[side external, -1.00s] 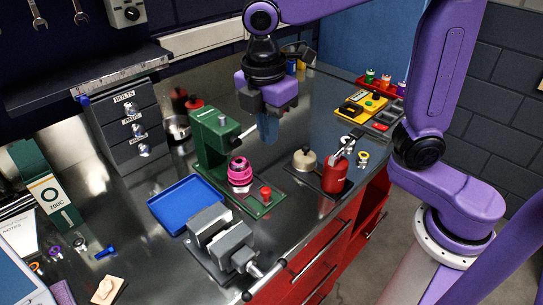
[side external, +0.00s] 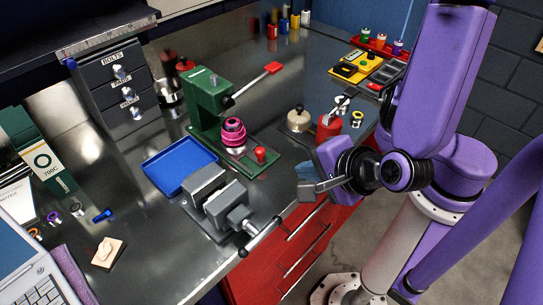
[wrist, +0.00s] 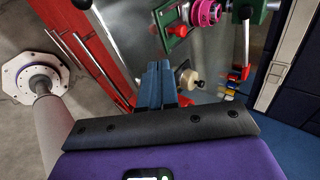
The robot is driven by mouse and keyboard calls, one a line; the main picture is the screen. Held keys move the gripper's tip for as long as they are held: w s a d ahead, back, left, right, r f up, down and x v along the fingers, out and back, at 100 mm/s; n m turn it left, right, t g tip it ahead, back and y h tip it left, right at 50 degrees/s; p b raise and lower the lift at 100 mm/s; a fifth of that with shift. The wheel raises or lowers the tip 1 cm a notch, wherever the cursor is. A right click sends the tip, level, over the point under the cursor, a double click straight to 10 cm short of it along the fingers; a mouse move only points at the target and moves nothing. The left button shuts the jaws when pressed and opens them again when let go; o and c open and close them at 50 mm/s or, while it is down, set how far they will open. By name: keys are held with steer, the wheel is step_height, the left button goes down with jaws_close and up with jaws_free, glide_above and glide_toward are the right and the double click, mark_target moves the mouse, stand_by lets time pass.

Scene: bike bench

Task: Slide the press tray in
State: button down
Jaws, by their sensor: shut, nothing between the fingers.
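The green press (side external: 212,98) stands on the bench with its red-tipped lever (side external: 272,68) pointing right. Its green tray (side external: 246,165) reaches forward toward the bench's front edge and has a red knob (side external: 260,155) at its front end. A pink ringed part (side external: 233,133) sits above the tray, behind the knob. The wrist view shows the knob (wrist: 182,30) and pink part (wrist: 205,12) at the top. My gripper (side external: 305,175) is at the bench's front edge, right of and apart from the knob. Its blue fingers (wrist: 157,85) are shut and empty.
Red drawers (side external: 290,245) are below the front edge.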

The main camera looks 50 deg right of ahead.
glide_toward(255, 160)
steer(key=shift+s+d+f, duration=0.15)
steer(key=shift+s+f, duration=0.3)
steer(key=shift+f, duration=0.15)
steer(key=shift+s+d+f, duration=0.2)
steer(key=shift+s+f, duration=0.25)
steer(key=shift+f, duration=0.2)
steer(key=shift+w+d, duration=0.1)
steer(key=shift+w, duration=0.95)
steer(key=shift+w+d+r, duration=0.1)
steer(key=shift+w, duration=0.75)
steer(key=shift+w, duration=2.65)
